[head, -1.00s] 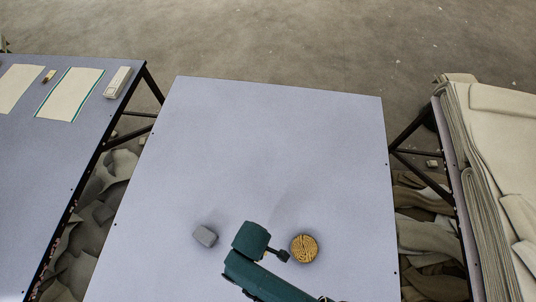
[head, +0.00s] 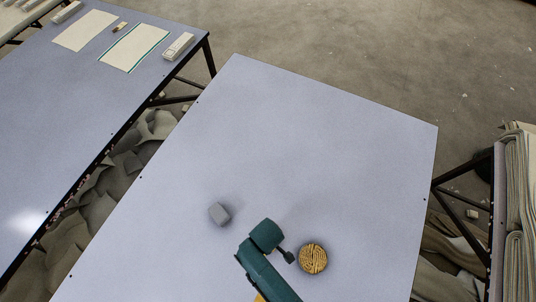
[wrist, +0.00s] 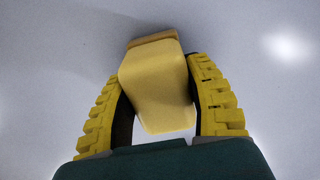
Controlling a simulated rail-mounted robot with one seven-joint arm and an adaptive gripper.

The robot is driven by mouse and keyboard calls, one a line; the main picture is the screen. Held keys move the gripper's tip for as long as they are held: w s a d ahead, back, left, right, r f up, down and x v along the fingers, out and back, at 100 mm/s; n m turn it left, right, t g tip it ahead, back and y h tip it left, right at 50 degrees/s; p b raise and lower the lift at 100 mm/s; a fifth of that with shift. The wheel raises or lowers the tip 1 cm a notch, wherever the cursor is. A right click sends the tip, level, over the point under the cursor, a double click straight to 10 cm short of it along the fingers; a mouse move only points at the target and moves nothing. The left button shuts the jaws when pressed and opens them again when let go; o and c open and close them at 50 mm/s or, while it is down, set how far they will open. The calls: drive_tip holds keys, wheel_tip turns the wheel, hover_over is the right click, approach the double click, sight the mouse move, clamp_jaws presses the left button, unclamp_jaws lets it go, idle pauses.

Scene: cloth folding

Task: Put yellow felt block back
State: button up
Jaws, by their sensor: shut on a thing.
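A yellow block (wrist: 158,88) with a tan strip along its far end sits between the ribbed yellow fingers of my gripper (wrist: 155,75) in the wrist view. The gripper is shut on it, and a pale surface lies behind it. In the head view my teal arm is low in the middle over the near table (head: 330,130). The block cannot be made out there, and the fingers are mostly hidden by the arm.
The left table (head: 70,110) holds a cream sheet (head: 84,30), a green-edged sheet (head: 134,47) and a white box (head: 179,46). Folded cloths (head: 522,190) stand right.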

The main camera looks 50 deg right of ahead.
drive_tip(key=o, duration=1)
wheel_tip(320, 180, up, 12)
drive_tip(key=p, duration=0.3)
drive_tip(key=shift+r, duration=0.15)
drive_tip(key=shift+w, duration=0.1)
drive_tip(key=w+r+m+t, duration=0.1)
drive_tip(key=w+r+t, duration=0.5)
drive_tip(key=w+r, duration=0.6)
drive_tip(key=w+r+m+t, duration=0.1)
drive_tip(key=w+r+t, duration=0.65)
drive_tip(key=r, duration=0.85)
drive_tip(key=s+r+t, duration=0.1)
drive_tip(key=r+t, duration=0.2)
drive_tip(key=r, duration=0.7)
drive_tip(key=s+a+r+m+t, duration=0.1)
drive_tip(key=r+t, duration=0.1)
drive_tip(key=r, duration=0.8)
drive_tip(key=s+r+t, duration=0.2)
drive_tip(key=r+t, duration=0.1)
drive_tip(key=r, duration=0.7)
drive_tip(key=shift+a+r+m+t, duration=0.2)
drive_tip(key=shift+a+m+t, duration=0.1)
drive_tip(key=shift+m+t, duration=0.1)
